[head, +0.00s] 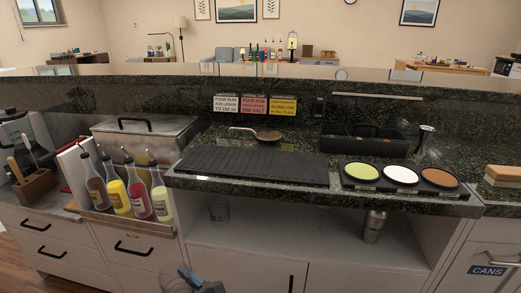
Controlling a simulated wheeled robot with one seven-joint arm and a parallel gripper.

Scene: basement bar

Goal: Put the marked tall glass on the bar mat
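The black ribbed bar mat (255,166) lies flat on the dark stone counter and its top looks bare. A clear glass (219,209) stands upright on the open shelf below the counter, at the left end. No mark on it can be made out at this size. Several faint clear glasses (240,68) stand on the raised ledge at the back, also too small to show a mark. My gripper (197,281) shows only in part at the bottom edge, below the shelf and apart from the glass. Its fingers cannot be made out.
A rimming tray (400,177) with three coloured discs sits right of the mat, a black caddy (365,139) behind. A metal shaker (374,226) stands on the shelf's right. The shelf's middle is clear.

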